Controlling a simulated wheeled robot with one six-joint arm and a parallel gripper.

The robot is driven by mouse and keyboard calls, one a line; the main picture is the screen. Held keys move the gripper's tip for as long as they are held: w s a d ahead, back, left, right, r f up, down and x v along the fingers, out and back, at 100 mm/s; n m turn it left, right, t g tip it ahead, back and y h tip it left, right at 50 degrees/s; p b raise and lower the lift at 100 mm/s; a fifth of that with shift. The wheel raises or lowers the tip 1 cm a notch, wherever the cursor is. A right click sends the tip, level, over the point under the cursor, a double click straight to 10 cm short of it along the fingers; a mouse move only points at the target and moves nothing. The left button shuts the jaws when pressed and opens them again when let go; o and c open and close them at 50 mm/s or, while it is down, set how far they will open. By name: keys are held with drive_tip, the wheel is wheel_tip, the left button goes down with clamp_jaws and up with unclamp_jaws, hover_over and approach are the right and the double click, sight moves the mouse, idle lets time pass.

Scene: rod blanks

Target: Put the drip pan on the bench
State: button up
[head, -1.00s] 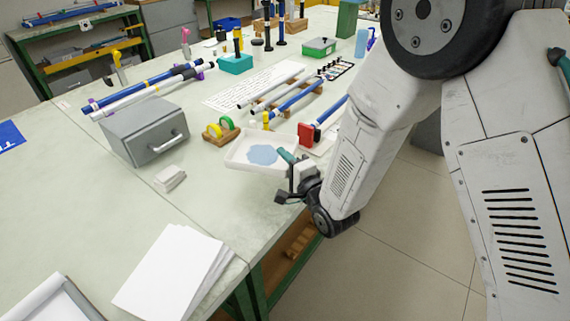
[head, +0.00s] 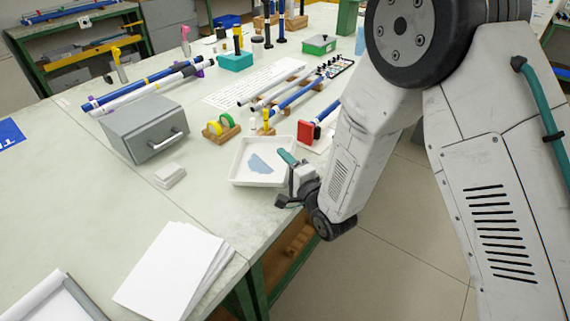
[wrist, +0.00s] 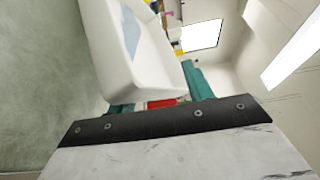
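The drip pan (head: 240,178) is a shallow white tray with a pale blue patch on its floor. In the head view it looks about level at the bench's right edge; I cannot tell for certain whether its base touches the bench (head: 205,205). My gripper (head: 291,161) is at its right wall, one teal finger over the inside. In the wrist view the pan (wrist: 150,65) sits between my teal fingers (wrist: 160,94), which appear shut on its wall. The lower finger is partly hidden behind the pan.
A wooden block with green and yellow rings (head: 221,130) and a red object (head: 306,131) stand close behind the pan. A grey drawer box (head: 145,130) and a small white stack (head: 170,175) are to its left. The bench in front is clear up to the papers (head: 170,270).

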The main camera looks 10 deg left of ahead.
drive_tip(key=shift+r, duration=0.1)
drive_tip(key=shift+r, duration=0.3)
drive_tip(key=shift+s+d+r, duration=0.2)
drive_tip(key=shift+d, duration=0.05)
drive_tip(key=v, duration=1.1)
drive_tip(key=w+d+r+n+h, duration=0.2)
drive_tip(key=w+d+r+h, duration=0.3)
drive_tip(key=w+d, duration=0.15)
drive_tip(key=s+d+r+n+g+h, duration=0.2)
drive_tip(key=d+r+n+g+h, duration=0.25)
drive_tip(key=d, duration=0.85)
drive_tip(key=s+d+r+g+h, duration=0.1)
drive_tip(key=s+d+r, duration=0.3)
drive_tip(key=s, duration=0.4)
drive_tip(key=s+d+r+n+g+h, duration=0.1)
drive_tip(key=s+d+r+g, duration=0.2)
drive_tip(key=s, duration=0.5)
drive_tip(key=s+d+r+n+g+h, duration=0.1)
drive_tip(key=s+d+r+g, duration=0.2)
drive_tip(key=s+d, duration=0.3)
drive_tip(key=s+r, duration=0.1)
drive_tip(key=s, duration=0.2)
drive_tip(key=shift+r, duration=0.35)
